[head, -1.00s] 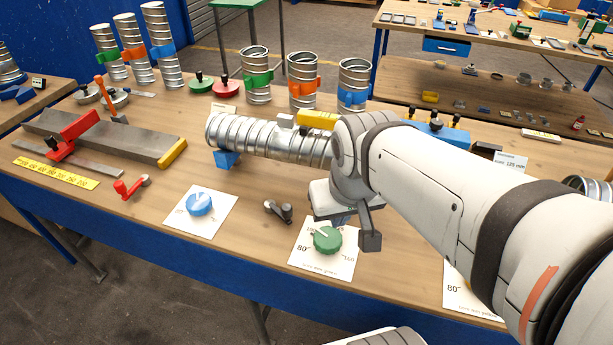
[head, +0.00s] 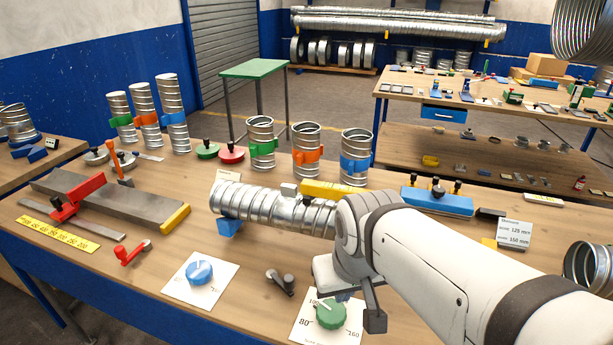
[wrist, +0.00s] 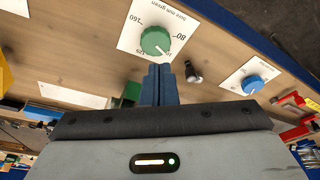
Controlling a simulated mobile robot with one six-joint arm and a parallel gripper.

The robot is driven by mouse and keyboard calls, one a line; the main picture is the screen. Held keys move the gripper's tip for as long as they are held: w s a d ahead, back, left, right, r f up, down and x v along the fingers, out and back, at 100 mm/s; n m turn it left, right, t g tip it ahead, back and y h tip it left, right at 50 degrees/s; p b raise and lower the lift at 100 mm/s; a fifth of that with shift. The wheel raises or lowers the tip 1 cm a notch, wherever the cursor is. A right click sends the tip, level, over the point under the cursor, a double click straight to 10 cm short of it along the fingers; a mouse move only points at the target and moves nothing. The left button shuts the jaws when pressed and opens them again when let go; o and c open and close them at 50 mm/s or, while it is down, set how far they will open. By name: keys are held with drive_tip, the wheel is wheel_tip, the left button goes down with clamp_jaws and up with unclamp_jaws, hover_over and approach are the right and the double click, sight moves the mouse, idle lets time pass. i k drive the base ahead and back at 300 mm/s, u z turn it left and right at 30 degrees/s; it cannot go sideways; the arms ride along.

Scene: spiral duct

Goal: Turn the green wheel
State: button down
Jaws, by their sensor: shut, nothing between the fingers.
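The green wheel (head: 331,313) is a round knob with a white pointer, on a white card with printed numbers near the table's front edge. In the head view its pointer is toward the upper left, between the 80 and the mark above it. The wheel also shows in the wrist view (wrist: 155,41), just beyond the fingertips. My gripper (wrist: 160,70) is shut and empty, its two fingers together. It appears close to the wheel, but I cannot tell whether it touches. In the head view my wrist hides most of the fingers.
A blue wheel (head: 199,272) on a white card stands to the left. A small black-knobbed handle (head: 281,282) lies between the two cards. A ribbed metal duct (head: 270,211) lies behind my wrist.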

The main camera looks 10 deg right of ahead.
sight(331, 315)
drive_tip(key=z, duration=0.9)
drive_tip(key=k, duration=1.25)
drive_tip(key=u, duration=0.4)
drive_tip(key=i, duration=1)
